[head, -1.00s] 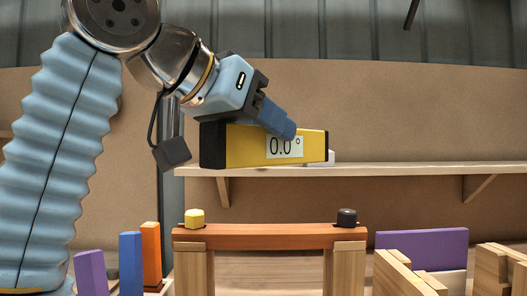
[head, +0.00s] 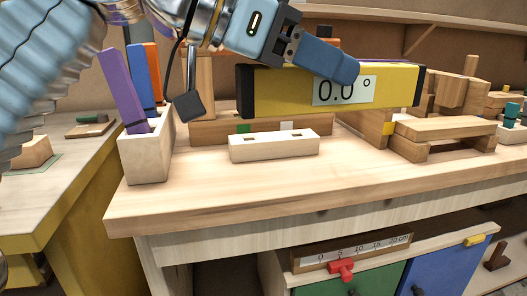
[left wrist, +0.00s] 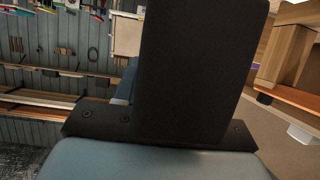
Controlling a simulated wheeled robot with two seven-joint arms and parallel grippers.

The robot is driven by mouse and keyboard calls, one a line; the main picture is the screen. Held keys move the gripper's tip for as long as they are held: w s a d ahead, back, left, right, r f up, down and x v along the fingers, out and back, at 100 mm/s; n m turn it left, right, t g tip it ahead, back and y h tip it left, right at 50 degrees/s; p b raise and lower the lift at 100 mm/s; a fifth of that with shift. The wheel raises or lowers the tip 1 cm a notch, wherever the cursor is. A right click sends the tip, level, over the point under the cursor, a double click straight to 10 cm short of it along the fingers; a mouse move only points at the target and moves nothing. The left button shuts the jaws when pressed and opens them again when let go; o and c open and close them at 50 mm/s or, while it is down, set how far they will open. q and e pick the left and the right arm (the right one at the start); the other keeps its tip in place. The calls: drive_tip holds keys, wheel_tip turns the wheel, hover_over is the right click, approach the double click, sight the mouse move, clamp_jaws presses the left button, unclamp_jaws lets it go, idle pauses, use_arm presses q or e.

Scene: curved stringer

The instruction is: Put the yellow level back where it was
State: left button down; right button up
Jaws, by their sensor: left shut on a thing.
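The yellow level (head: 285,95) has black ends and a display reading 0.0°. My left gripper (head: 345,70) comes in from the upper left in the head view, its blue finger lying across the level's front beside the display. It is shut on the level and holds it up, roughly lengthwise across the picture, in front of the workbench top (head: 220,185). Gaps to the things behind it are hard to judge. In the left wrist view a large dark block (left wrist: 200,70) fills the middle; I cannot tell which part it is. My right gripper is not in view.
A pale box (head: 146,160) with purple, blue and orange pieces stands at the bench's left. A pale slotted block (head: 273,146) lies below the level. Wooden pieces (head: 445,130) stand at right. A shelf (head: 400,15) runs behind. The bench's front strip is clear.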

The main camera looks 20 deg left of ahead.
use_arm(q)
drive_tip(key=shift+a+f, duration=0.2)
drive_tip(key=shift+f, duration=0.95)
drive_tip(key=w+a+f, duration=0.2)
drive_tip(key=w+f, duration=0.1)
drive_tip(key=w+a+f, duration=0.5)
drive_tip(key=w, duration=0.1)
drive_tip(key=shift+w+a+f+b, duration=0.25)
drive_tip(key=shift+w+f+b, duration=0.1)
drive_tip(key=shift+f+b, duration=0.05)
drive_tip(key=shift+w+a+f, duration=0.1)
drive_tip(key=shift+w+f, duration=0.05)
drive_tip(key=shift+f, duration=0.05)
wheel_tip(320, 180, down, 3)
drive_tip(key=shift+w+a+r+b, duration=0.1)
drive_tip(key=shift+a+b, duration=0.05)
drive_tip(key=shift+b, duration=0.45)
drive_tip(key=shift+f, duration=0.3)
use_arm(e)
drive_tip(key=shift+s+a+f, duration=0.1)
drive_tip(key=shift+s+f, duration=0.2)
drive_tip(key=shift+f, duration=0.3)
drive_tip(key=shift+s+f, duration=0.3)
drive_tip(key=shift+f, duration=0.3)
